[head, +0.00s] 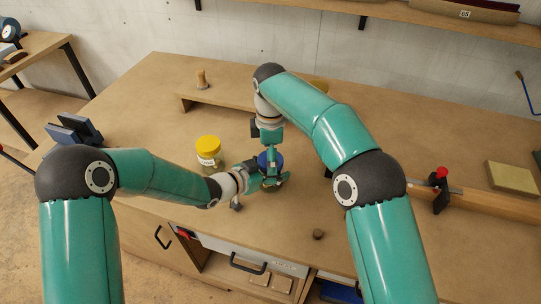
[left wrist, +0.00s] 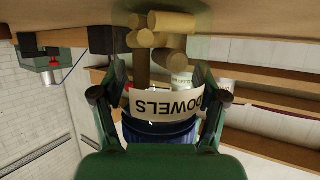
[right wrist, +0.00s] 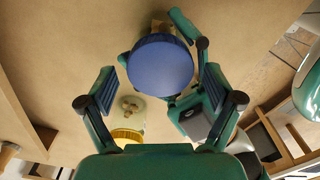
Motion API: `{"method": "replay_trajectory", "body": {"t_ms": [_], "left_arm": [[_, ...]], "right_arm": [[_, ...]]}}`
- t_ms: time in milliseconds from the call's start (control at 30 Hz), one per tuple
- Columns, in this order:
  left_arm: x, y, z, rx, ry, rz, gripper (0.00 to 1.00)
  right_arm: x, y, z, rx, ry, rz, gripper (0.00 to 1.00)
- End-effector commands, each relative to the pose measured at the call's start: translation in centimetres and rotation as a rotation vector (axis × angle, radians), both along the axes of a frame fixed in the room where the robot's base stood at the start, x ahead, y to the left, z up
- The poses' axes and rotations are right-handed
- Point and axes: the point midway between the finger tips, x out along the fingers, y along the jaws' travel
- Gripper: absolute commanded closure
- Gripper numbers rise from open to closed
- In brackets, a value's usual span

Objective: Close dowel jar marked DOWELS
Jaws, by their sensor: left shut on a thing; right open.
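The dowel jar is clear, with a white DOWELS label (left wrist: 160,104) upside down in the left wrist view and wooden dowels (left wrist: 165,30) inside. My left gripper (head: 262,182) is shut around it, fingers on both sides of the label (left wrist: 158,88). A blue lid (right wrist: 163,66) sits at the jar's mouth; the head view shows part of it (head: 264,158). Whether it is seated tight I cannot tell. My right gripper (head: 270,152) points down above the lid. Its open fingers (right wrist: 155,88) are either side of the lid in the right wrist view; contact is unclear.
A yellow-lidded jar (head: 208,150) stands on the bench left of the grippers. A wooden peg (head: 201,79) stands at the back. A blue vise (head: 74,131) is at the left edge, a red-topped clamp (head: 440,185) at the right. A small brown piece (head: 318,234) lies near the front.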

Motion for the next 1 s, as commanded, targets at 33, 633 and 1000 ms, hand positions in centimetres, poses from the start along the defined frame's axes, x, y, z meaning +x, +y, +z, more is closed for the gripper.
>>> {"method": "replay_trajectory", "body": {"t_ms": [33,633,1000], "left_arm": [[0.0,0.01,-0.01,0.0,0.0,0.0,1.0],[0.0,0.01,-0.01,0.0,0.0,0.0,1.0],[-0.02,-0.01,-0.01,0.001,-0.001,0.0,1.0]], "right_arm": [[0.01,-0.03,-0.23,0.0,-0.001,0.0,0.09],[0.02,-0.01,-0.44,0.0,-0.001,0.0,0.56],[0.04,-0.01,-0.46,0.0,-0.002,-0.203,0.72]]}}
